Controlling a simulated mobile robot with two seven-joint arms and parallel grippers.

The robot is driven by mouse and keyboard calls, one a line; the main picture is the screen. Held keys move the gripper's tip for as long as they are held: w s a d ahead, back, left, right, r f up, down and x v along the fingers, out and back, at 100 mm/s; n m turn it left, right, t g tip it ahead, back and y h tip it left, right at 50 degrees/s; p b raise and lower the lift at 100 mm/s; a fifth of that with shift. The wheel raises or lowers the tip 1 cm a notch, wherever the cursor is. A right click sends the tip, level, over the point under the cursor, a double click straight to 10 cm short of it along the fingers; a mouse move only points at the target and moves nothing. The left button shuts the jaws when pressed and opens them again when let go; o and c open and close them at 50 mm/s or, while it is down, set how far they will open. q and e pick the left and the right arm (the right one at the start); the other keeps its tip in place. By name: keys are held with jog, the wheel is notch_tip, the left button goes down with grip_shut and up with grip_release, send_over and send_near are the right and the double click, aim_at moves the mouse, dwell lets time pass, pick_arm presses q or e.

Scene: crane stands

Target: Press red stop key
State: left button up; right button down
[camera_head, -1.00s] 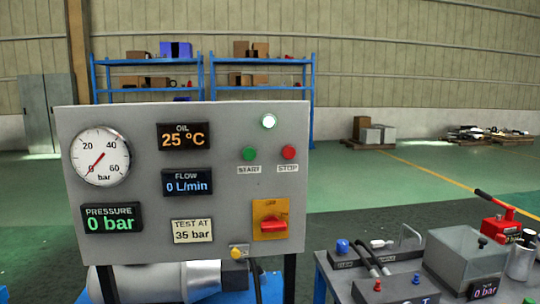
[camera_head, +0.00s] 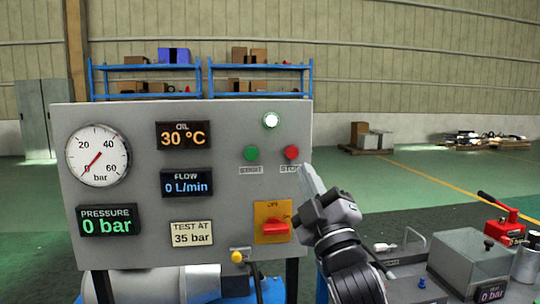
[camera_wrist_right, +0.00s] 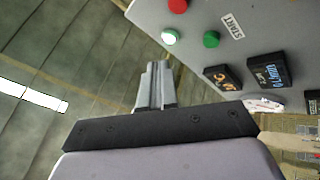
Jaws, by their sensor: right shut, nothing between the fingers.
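The red stop key (camera_head: 291,153) is a round button on the right side of the grey control panel (camera_head: 120,250). The green start button (camera_head: 251,154) is to its left, and a lit white lamp (camera_head: 271,120) is above. My right gripper (camera_head: 306,170) is shut and empty, its tips just below and right of the stop key, partly covering the STOP label. Whether they touch the panel I cannot tell. In the right wrist view the shut fingers (camera_wrist_right: 155,70) point towards the panel, with the red key (camera_wrist_right: 178,5) at the top edge. My left gripper is not in view.
The panel also has a pressure gauge (camera_head: 98,155) reading near 0 and a red switch (camera_head: 276,225) on a yellow plate, close to my right wrist.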

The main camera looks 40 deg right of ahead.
aim_at(292, 152)
jog(key=shift+s+r+h, duration=0.2)
jog(key=shift+r+h, duration=0.2)
jog(key=shift+r, duration=0.4)
jog(key=shift+w+d+b, duration=0.1)
jog(key=shift+w+d, duration=0.6)
jog(key=shift+w, duration=0.6)
jog(key=shift+w+d+b, duration=0.15)
jog(key=shift+w+d, duration=0.55)
jog(key=shift+w, duration=0.6)
jog(key=shift+w+d+b, duration=0.1)
jog(key=shift+w+d, duration=0.6)
jog(key=shift+w, duration=0.6)
jog(key=shift+w, duration=0.15)
jog(key=shift+w+d, duration=0.2)
jog(key=shift+w, duration=0.05)
jog(key=shift+w+d, duration=0.25)
jog(key=shift+w, duration=0.2)
jog(key=shift+s+a, duration=0.1)
jog(key=shift+s, duration=0.05)
jog(key=shift+s+a, duration=0.35)
jog(key=shift+s, duration=0.35)
